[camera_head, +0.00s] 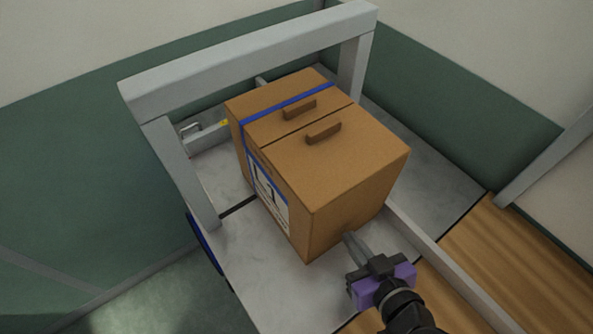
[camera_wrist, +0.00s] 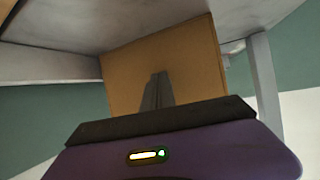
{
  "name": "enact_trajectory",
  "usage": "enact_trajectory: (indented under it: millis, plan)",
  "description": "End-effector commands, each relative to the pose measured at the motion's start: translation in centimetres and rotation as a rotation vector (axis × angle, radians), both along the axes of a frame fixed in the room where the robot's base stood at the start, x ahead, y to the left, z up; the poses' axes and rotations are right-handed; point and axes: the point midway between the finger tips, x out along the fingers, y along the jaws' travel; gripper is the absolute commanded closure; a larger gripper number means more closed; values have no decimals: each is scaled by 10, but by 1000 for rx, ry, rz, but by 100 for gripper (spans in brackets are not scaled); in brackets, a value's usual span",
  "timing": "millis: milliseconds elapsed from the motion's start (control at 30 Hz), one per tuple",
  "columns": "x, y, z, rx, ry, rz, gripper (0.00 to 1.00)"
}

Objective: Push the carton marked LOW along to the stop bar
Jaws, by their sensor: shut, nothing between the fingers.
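A brown carton (camera_head: 340,170) with a blue band and two small handles on its top stands on a grey metal surface (camera_head: 265,285), partly under a grey frame. A white label (camera_head: 268,192) with dark print is on its left face; its word cannot be read at this angle. My gripper (camera_head: 347,237) is shut and empty, its fingertips at the carton's near face, touching or very close. In the wrist view the shut fingers (camera_wrist: 157,88) point at the carton's face (camera_wrist: 190,65). The stop bar cannot be made out for certain; the carton hides much of the far side.
A grey gantry frame (camera_head: 250,65) spans over the carton's far part, with posts on both sides. A low grey rail (camera_head: 445,270) runs along the right. A wooden surface (camera_head: 520,245) lies right of it. A green and white wall stands behind.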

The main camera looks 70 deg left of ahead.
Motion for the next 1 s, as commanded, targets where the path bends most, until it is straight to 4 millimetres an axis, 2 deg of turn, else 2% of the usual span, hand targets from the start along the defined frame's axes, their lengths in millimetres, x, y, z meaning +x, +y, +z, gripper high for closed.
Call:
enact_trajectory:
  millis: [1000]
  plan:
    - [-14, 64, -1, -1, 1, 1, 100]
